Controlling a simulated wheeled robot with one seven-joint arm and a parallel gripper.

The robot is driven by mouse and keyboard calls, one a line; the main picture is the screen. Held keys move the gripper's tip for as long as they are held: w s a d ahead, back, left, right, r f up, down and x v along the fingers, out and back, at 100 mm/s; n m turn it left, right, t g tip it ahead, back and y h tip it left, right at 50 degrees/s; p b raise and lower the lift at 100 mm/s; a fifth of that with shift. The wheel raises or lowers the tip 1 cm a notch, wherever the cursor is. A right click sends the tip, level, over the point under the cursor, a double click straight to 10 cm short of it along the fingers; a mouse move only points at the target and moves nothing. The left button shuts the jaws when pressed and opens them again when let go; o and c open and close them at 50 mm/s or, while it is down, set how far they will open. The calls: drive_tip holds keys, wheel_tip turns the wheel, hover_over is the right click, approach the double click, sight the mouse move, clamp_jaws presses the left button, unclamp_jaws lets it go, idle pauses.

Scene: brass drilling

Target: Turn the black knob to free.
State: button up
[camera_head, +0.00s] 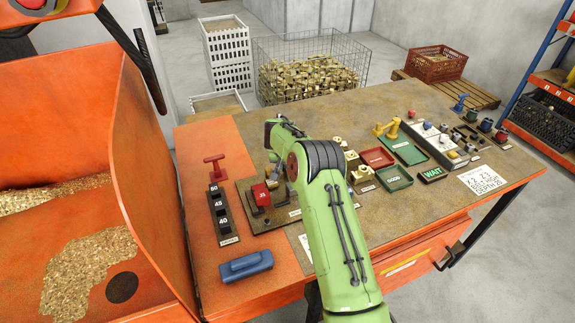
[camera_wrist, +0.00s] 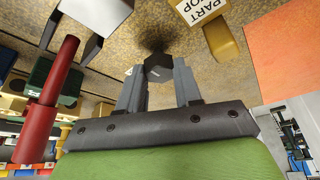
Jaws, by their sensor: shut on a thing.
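The black knob (camera_wrist: 158,66) is in the middle of the wrist view, with a short light mark on its face. My gripper (camera_wrist: 158,80) is shut on it, with one grey finger at each side. The lettering around the knob does not show, so I cannot read its setting. In the head view my green arm reaches over the bench and hides the knob and most of the gripper.
A red handle (camera_wrist: 48,105) stands left of my gripper. A yellow block with a PART STOP sign (camera_wrist: 202,10) is at the upper right. On the bench (camera_head: 240,295) are a red block (camera_head: 261,195), a blue handled block (camera_head: 246,266) and green trays (camera_head: 394,178).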

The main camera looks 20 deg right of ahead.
drive_tip(key=o, duration=1)
drive_tip(key=shift+o, duration=0.2)
drive_tip(key=v, duration=1.5)
drive_tip(key=shift+r+p, duration=0.4)
drive_tip(key=shift+p, duration=0.05)
drive_tip(key=s+a+r+n+t, duration=0.1)
drive_tip(key=s+a+r+n, duration=0.15)
drive_tip(key=s+r, duration=0.55)
drive_tip(key=s+a+r+n, duration=0.1)
drive_tip(key=s+a+r, duration=0.3)
drive_tip(key=s, duration=0.6)
drive_tip(key=s+a+f+n+y, duration=0.1)
drive_tip(key=s, duration=0.9)
drive_tip(key=s+a+f+n+y, duration=0.1)
drive_tip(key=s, duration=0.9)
drive_tip(key=shift+a+f+n+t, duration=0.3)
drive_tip(key=shift+f+n, duration=0.05)
drive_tip(key=shift+f, duration=0.05)
